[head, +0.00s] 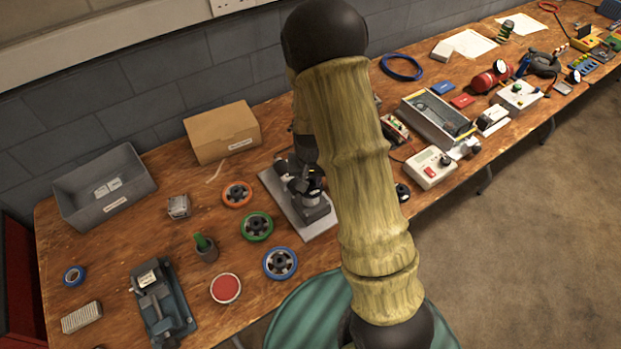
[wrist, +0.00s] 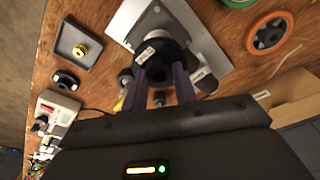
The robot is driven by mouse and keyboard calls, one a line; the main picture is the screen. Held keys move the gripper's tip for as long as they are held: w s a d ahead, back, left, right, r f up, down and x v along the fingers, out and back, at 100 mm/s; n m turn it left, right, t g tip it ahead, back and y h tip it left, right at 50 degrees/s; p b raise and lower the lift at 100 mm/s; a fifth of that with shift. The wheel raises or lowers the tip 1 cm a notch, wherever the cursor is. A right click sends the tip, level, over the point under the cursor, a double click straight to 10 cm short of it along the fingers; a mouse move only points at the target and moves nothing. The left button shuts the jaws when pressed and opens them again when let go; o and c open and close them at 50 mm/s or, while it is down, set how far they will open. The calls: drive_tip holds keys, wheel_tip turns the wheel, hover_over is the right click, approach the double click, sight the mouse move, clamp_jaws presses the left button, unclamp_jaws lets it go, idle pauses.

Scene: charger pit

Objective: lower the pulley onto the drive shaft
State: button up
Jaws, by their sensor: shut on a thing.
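My gripper (wrist: 162,76) is shut on a dark, round pulley (wrist: 168,56) with a small white label, seen between the two fingers in the wrist view. The pulley is over a pale metal plate (wrist: 208,38), which carries a grey rounded housing. The plate also shows in the head view (head: 287,212), partly behind my arm. The drive shaft is not clearly visible; the pulley and gripper cover that area. I cannot tell whether the pulley touches the shaft.
Orange (head: 237,194), green (head: 257,227) and blue-rimmed wheels (head: 281,263) lie left of the plate. A cardboard box (head: 222,132) stands behind. A small tray with a yellow spool (wrist: 80,50) and a white control box (head: 430,167) are on the other side.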

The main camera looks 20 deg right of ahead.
sight(310, 191)
drive_tip(key=shift+f+b, duration=1.9)
drive_tip(key=shift+f, duration=0.8)
idle(1.4)
drive_tip(key=o, duration=1.1)
drive_tip(key=r, duration=0.5)
drive_tip(key=s+r, duration=0.1)
drive_tip(key=r, duration=0.5)
drive_tip(key=s+r, duration=0.1)
drive_tip(key=r, duration=0.5)
drive_tip(key=shift+a+r, duration=0.15)
drive_tip(key=shift+a, duration=0.1)
